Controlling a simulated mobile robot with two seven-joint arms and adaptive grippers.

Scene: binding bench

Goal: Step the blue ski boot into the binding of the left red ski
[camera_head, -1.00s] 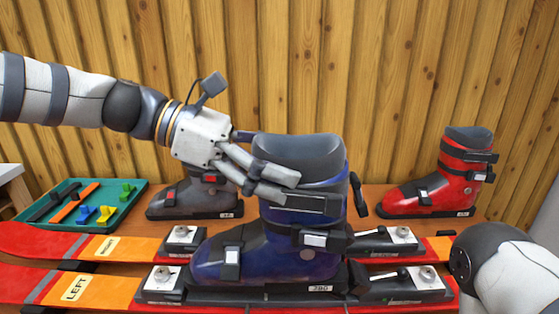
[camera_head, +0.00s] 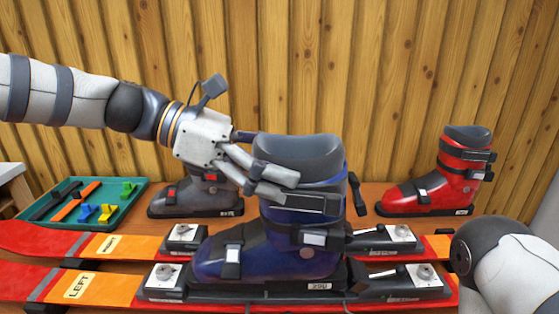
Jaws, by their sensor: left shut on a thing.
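The blue ski boot (camera_head: 270,258) stands upright over the nearer ski, its toe pointing left. That ski is the left red ski (camera_head: 112,287), red and orange and labelled LEFT. The boot sits between the ski's toe piece (camera_head: 163,281) and its heel piece (camera_head: 400,284); I cannot tell whether the sole is locked in. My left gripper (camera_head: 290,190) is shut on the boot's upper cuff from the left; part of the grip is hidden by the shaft. My right arm shows at the lower right, but its gripper is out of view.
A second red-orange ski (camera_head: 120,246) lies behind. A grey boot (camera_head: 194,198) stands behind my left gripper, and a red boot (camera_head: 430,190) stands at the right. A green tray (camera_head: 112,218) with small tools is at the left. A wooden wall closes the back.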

